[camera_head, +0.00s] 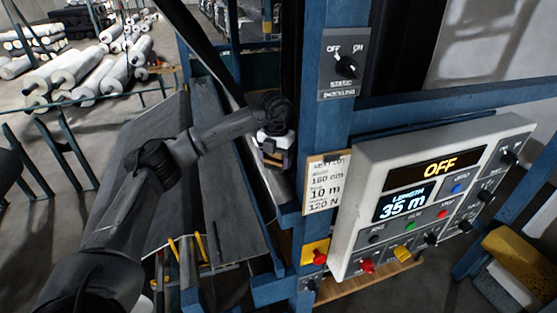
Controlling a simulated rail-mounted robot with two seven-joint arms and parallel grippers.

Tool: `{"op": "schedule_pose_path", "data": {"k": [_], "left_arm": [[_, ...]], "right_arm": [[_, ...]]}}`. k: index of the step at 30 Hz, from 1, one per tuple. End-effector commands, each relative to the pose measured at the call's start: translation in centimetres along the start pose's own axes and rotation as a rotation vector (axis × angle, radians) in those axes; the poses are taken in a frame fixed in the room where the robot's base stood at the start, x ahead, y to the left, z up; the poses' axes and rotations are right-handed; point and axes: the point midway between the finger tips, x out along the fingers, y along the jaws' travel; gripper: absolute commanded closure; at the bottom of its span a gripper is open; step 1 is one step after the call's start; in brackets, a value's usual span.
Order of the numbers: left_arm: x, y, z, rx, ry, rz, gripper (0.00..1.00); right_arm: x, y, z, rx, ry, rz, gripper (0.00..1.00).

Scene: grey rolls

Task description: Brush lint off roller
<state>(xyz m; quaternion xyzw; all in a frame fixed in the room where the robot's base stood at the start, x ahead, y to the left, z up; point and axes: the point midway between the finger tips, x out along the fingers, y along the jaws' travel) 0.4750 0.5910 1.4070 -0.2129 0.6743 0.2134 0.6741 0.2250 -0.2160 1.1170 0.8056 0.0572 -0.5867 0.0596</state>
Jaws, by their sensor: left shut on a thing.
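My left arm reaches in from the lower left to the blue machine frame. My left gripper (275,143) is at the frame's inner side, left of the upright post. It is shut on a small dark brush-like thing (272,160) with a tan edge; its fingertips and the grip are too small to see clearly. A long grey roller (278,186) runs on a slant just below the gripper. I cannot tell whether the held thing touches it, and no lint can be made out. My right gripper is not in view.
A control panel (347,235) reading "OFF" and "LENGTH 35 m" stands right of the post (323,130). A static switch (345,67) and a paper note (323,186) are on the post. A yellow-topped object (525,258) is at lower right. Grey rolls (90,70) lie behind.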

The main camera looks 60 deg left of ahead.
Motion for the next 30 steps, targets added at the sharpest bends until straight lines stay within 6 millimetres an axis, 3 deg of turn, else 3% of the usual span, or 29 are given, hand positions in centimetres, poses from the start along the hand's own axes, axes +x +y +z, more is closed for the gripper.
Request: {"op": "schedule_pose_path", "data": {"k": [20,30], "left_arm": [[-0.4,2.7,2.6,-0.002,0.001,0.0,0.49],[-0.6,3.0,2.9,0.0,0.0,-0.001,0.49]], "right_arm": [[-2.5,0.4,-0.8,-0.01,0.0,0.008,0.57],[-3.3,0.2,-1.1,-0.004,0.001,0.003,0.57]]}}
